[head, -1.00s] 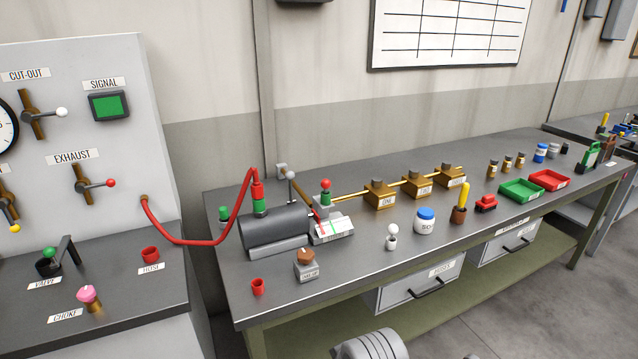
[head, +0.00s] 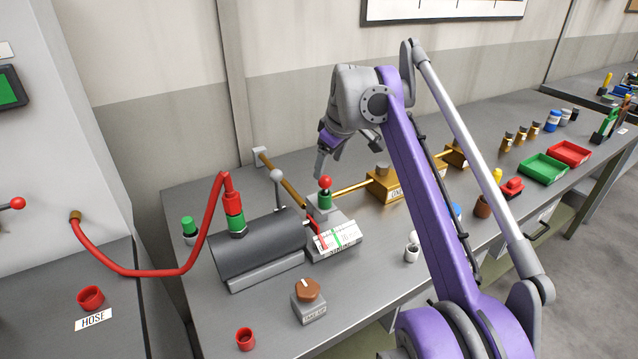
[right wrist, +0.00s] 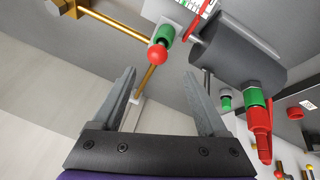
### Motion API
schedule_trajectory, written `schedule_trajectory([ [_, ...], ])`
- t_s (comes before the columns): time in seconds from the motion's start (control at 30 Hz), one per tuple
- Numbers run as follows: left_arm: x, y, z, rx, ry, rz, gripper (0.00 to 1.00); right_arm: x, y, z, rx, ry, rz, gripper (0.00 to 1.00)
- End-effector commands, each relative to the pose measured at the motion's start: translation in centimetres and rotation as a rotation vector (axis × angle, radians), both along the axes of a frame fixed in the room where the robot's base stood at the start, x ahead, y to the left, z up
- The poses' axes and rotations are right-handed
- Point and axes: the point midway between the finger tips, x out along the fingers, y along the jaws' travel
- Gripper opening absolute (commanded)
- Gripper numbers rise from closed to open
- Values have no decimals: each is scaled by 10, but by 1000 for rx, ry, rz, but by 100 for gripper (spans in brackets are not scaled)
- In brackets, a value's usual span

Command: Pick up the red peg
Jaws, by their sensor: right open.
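The red peg (head: 325,184) has a round red head and stands upright in a green collar on a grey block (head: 322,217) beside the dark cylinder. In the right wrist view the red peg (right wrist: 159,54) shows just beyond the fingertips, near the middle of the gap between them. My right gripper (head: 347,158) is open and empty, above and behind the peg in the head view, apart from it. The open fingers also show in the right wrist view (right wrist: 158,75). My left gripper is not in view.
A dark cylinder (head: 258,244) with a red hose (head: 150,273) lies left of the peg. A white gauge (head: 337,240) sits in front. A brass rod with brass blocks (head: 384,188) runs to the right.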

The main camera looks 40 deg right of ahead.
Motion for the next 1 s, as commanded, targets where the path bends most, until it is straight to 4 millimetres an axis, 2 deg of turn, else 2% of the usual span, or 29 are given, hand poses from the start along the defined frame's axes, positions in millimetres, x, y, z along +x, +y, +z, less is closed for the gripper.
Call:
schedule_trajectory([
  [0.1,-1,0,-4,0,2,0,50,9,-2,-20,0,0,0,76],
  [0.37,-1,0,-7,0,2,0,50,18,-6,-40,0,0,-1,76],
  [0.63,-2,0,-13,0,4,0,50,32,-15,-75,0,0,-1,76],
  [0.77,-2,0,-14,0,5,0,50,36,-16,-83,0,0,-1,76],
  [0.97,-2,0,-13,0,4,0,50,36,-16,-83,0,0,-1,76],
  [1.0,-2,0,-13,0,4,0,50,36,-16,-83,0,0,-1,72],
])
